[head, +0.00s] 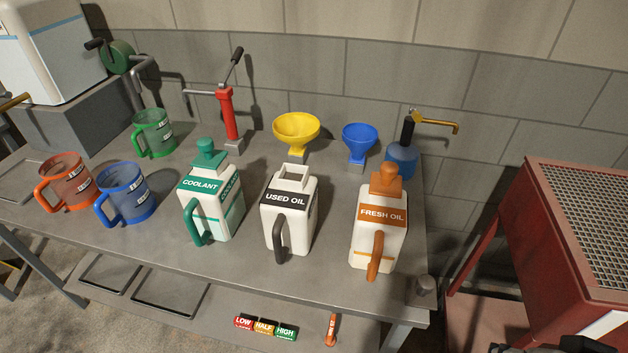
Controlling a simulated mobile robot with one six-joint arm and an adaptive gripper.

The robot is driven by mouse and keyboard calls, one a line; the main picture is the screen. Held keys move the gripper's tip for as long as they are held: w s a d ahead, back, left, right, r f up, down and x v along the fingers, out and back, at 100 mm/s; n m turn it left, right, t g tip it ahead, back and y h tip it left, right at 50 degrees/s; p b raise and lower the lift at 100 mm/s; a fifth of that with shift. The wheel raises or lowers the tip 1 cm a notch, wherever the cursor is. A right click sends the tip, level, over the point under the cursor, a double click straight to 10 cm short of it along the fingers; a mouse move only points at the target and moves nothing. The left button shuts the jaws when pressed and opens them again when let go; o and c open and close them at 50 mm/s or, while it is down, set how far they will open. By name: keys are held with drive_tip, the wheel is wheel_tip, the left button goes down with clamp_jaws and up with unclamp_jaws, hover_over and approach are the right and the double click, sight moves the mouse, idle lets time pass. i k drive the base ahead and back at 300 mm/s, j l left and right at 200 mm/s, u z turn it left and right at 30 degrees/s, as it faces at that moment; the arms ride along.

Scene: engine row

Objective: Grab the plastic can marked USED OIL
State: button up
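The USED OIL can (289,212) is a white plastic can with a black label and a dark handle facing the front. It stands upright on the grey workbench (330,290), between the COOLANT can (213,205) with green cap and handle and the FRESH OIL can (381,228) with orange cap and handle. Its top shows a square opening without a cap. Dark parts, probably of my gripper (560,345), show cut off at the bottom right corner, well away from the can. Its fingers cannot be made out.
Red (68,182), blue (125,194) and green (153,133) jugs stand to the left. Behind are a red hand pump (227,115), yellow funnel (296,132), blue funnel (360,145) and blue oiler (402,158). A red grated cabinet (560,240) stands right. Bench front is clear.

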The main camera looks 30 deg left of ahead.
sight(288, 205)
drive_tip(key=u, duration=1.45)
drive_tip(key=i+j+u, duration=0.1)
drive_tip(key=i, duration=0.35)
drive_tip(key=i+j+u, duration=0.1)
drive_tip(key=i+j, duration=0.15)
drive_tip(key=i, duration=0.2)
